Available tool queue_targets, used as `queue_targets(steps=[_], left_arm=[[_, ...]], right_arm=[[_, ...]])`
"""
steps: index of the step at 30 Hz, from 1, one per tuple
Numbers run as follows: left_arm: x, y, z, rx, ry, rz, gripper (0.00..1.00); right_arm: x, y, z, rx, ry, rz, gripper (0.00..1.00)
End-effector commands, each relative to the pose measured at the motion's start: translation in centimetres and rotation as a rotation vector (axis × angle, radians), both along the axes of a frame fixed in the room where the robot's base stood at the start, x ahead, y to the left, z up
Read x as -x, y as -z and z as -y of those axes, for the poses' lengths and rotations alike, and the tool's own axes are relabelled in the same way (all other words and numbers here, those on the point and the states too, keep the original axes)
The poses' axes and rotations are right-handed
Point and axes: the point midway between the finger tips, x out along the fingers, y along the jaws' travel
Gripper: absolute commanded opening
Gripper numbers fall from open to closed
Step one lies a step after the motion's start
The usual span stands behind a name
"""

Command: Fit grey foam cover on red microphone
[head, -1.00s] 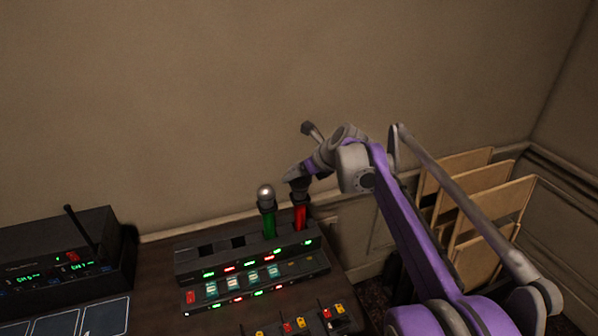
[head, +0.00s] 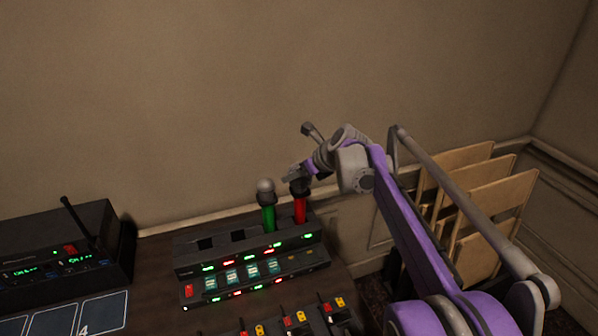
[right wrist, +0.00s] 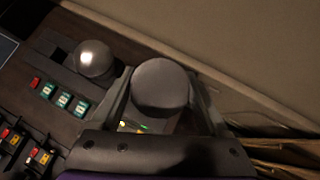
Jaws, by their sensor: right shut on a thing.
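The red microphone (head: 300,208) stands upright in the rack at the right end of the desk. Its top is dark and partly hidden by my right gripper (head: 296,175). In the right wrist view, a round, matte grey foam cover (right wrist: 160,87) sits between the fingers of my right gripper (right wrist: 161,100), which is shut on it. The cover is at the top of the red microphone; I cannot tell how far down it sits. My left gripper is not in view.
A green microphone (head: 268,214) with a bare, shiny round head stands close to the left of the red one. The black rack (head: 190,259) has empty slots further left. A radio unit (head: 105,222) stands at far left. The wall is behind.

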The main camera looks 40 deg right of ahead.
Motion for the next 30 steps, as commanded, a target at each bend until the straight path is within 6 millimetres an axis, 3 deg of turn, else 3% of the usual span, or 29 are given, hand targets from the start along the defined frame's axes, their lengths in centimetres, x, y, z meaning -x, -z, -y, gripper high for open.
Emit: queue_targets(steps=[28, 29, 30], left_arm=[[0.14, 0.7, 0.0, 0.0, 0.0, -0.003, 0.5], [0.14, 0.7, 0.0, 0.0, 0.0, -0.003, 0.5], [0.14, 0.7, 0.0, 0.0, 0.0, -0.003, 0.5]], right_arm=[[-0.01, 1.07, -0.01, 0.0, 0.0, 0.0, 0.27], [-0.01, 1.07, -0.01, 0.0, 0.0, 0.0, 0.83], [-0.01, 1.07, -0.01, 0.0, 0.0, 0.0, 0.91]])
